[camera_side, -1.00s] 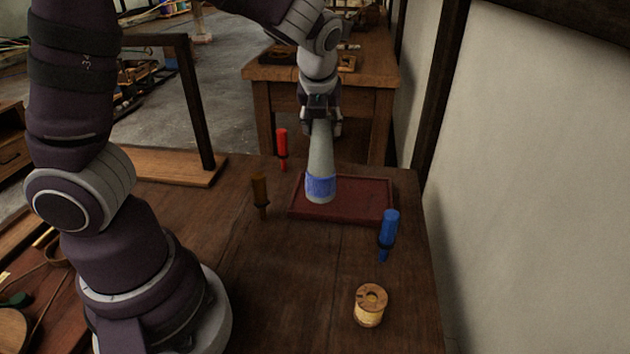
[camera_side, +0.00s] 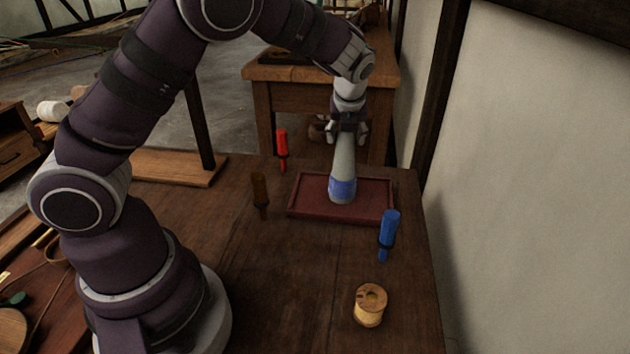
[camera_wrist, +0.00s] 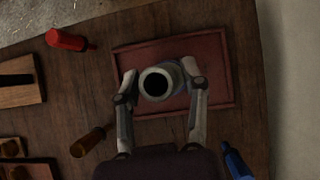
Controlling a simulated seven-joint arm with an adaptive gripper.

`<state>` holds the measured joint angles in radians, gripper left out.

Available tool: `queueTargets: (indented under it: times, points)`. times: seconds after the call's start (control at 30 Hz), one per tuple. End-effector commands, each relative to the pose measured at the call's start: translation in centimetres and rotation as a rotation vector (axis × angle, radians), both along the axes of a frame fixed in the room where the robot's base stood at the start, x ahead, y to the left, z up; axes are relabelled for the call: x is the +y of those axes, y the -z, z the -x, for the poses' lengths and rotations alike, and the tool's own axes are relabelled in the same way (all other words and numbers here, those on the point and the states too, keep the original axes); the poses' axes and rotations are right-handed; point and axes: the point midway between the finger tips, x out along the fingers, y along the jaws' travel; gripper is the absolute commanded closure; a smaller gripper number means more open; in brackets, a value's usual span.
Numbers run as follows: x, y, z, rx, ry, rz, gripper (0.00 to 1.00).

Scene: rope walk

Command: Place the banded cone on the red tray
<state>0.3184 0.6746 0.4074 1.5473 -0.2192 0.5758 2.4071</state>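The banded cone (camera_side: 343,170) is a grey-green tapered cone with a blue band near its base. It stands upright over the middle of the red tray (camera_side: 375,211) and appears to rest on it. The wrist view looks down on the cone's open top (camera_wrist: 172,75) above the red tray (camera_wrist: 221,97). My gripper (camera_side: 348,132) is at the cone's top, with a finger on either side. In the wrist view my gripper (camera_wrist: 160,75) has its fingers spread, with small gaps to the cone's rim.
A red-handled one (camera_side: 282,145) is behind left and a brown-handled one (camera_side: 260,190) is left. A thread spool (camera_side: 370,305) is at the front. A wall (camera_side: 530,180) rises at right.

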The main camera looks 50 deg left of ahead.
Motion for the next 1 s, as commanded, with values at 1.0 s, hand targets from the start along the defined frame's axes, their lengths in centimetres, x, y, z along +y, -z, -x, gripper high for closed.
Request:
queueTargets:
  times: [1.0]
  points:
    - [-4.8, -10.1, 4.1, -0.003, 0.002, 0.001, 0.38]
